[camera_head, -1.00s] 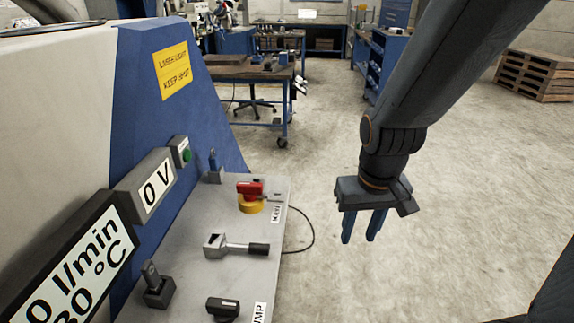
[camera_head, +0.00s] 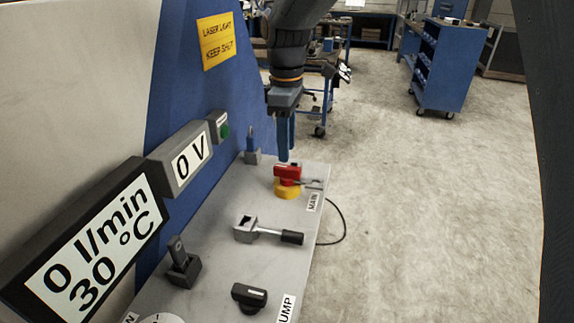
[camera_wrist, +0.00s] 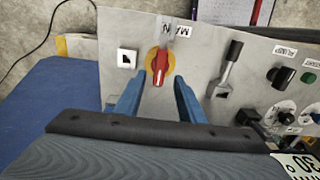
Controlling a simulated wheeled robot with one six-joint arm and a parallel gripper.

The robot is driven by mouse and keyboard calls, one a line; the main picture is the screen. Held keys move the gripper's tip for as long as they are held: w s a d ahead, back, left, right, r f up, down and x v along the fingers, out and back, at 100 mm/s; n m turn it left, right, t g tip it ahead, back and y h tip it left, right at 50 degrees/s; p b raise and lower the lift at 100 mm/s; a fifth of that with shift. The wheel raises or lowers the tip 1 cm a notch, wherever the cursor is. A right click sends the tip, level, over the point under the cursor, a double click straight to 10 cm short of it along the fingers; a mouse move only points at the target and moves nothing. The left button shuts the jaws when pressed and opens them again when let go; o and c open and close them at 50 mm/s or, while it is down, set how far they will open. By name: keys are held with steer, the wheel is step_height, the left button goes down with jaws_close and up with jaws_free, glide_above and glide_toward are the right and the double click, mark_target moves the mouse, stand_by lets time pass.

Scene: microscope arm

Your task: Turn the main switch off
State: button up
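The main switch (camera_head: 288,174) is a red handle on a round yellow base on the grey panel, beside a MAIN label. A thin grey metal piece sticks out from it to the right. My gripper (camera_head: 285,158) points down just above and behind the red handle in the head view. In the wrist view the red handle (camera_wrist: 160,70) appears between the two blue fingertips (camera_wrist: 160,80), which are apart. The fingers do not visibly touch the handle, and I cannot tell the exact height gap.
On the grey panel (camera_head: 215,245) stand a lever with a black grip (camera_head: 270,233), a black PUMP knob (camera_head: 249,296) and a black toggle (camera_head: 182,262). Displays (camera_head: 85,255) read 0 l/min, 30 °C; another (camera_head: 188,161) reads 0 V.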

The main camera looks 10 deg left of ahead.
mark_target(287, 167)
steer(key=shift+d+f+p, duration=0.1)
steer(key=shift+f+p, duration=0.5)
steer(key=shift+f, duration=2.55)
jaws_close()
